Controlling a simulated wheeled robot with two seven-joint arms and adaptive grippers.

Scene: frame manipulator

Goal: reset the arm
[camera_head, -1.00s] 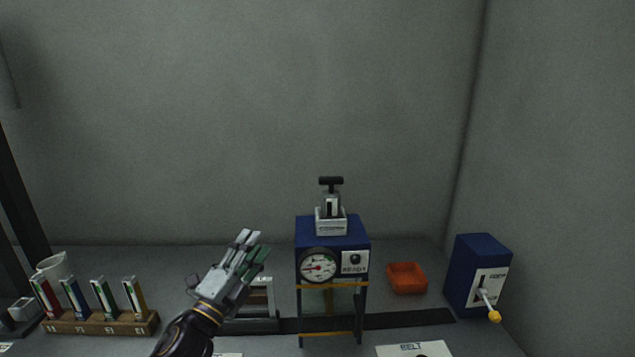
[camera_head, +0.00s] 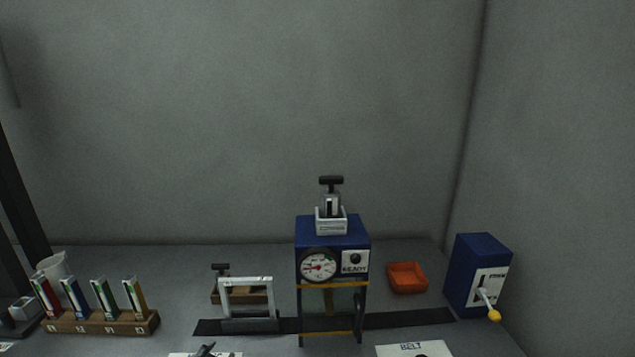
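Neither of my grippers can be made out in the head view. A blue press-like machine (camera_head: 333,233) stands in the middle of the bench, with a round gauge (camera_head: 319,265) and a READY plate (camera_head: 355,262) on its front. A dark T-handled piece (camera_head: 331,187) stands upright in the pale holder (camera_head: 331,221) on top. A grey metal frame (camera_head: 247,283) stands upright on the dark belt (camera_head: 400,319) to the left of the machine. A small dark part (camera_head: 205,350) shows over a pale plate at the bottom edge, cut off by the picture.
A wooden rack (camera_head: 100,325) with several coloured, numbered pieces stands at left, before a white cup (camera_head: 53,266). An orange tray (camera_head: 407,279) and a blue lever box (camera_head: 476,271) with a yellow-tipped lever stand at right. A BELT plate (camera_head: 400,350) lies at the front.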

